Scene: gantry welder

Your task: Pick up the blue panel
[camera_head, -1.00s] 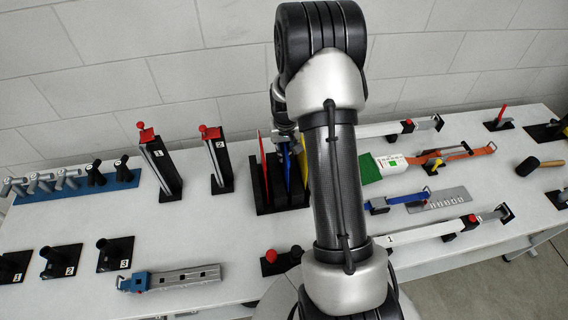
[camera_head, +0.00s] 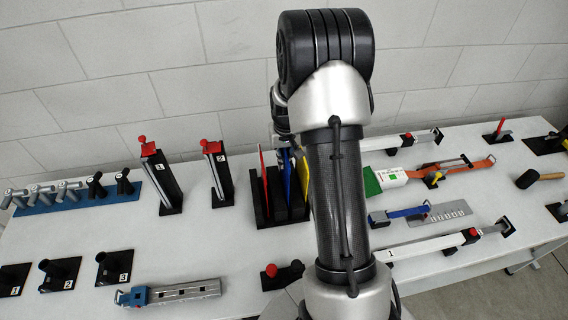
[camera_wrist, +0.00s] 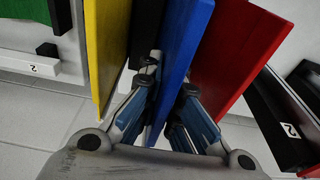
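The blue panel (camera_wrist: 181,52) stands upright between the yellow panel (camera_wrist: 107,50) and the red panel (camera_wrist: 236,55) in the wrist view. My gripper (camera_wrist: 167,90) has its fingers drawn inward, one on each side of the blue panel, and appears shut on it. In the head view the blue panel (camera_head: 288,172) stands in the black slotted rack (camera_head: 262,213), with the red panel (camera_head: 264,172) to its left. My gripper there is mostly hidden behind my arm, above the rack. My arm also covers much of the yellow panel.
Two black stands with red-topped clamps (camera_head: 160,178) (camera_head: 217,172) are left of the rack. A green-ended white tool (camera_head: 391,177) and long bars lie to the right. The white table (camera_head: 215,250) has bare room in front of the stands. A brick wall is behind.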

